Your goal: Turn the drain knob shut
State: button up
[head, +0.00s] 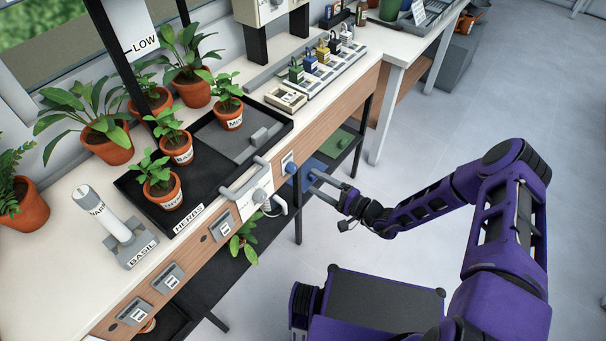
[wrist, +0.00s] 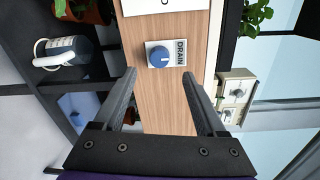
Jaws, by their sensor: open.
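The blue drain knob (wrist: 159,57) sits on a white plate marked DRAIN on the wooden front board. In the head view the knob (head: 291,168) shows small on the bench front, right of the white valve panel. My gripper (wrist: 160,76) is open and empty, facing the board. Its two fingers lie to either side of the knob in the wrist view, with a gap to it. In the head view my gripper (head: 314,184) is just in front of the bench edge. The knob's turn position is too small to read.
A white panel with grey pipe (head: 254,195) juts from the bench front left of the knob. A black HERBS tray (head: 150,190) holds potted plants above. A blue bin (head: 308,168) is on the shelf below. The floor in front is clear.

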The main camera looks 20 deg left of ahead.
jog(key=v, duration=0.9)
jog(key=shift+d, duration=0.2)
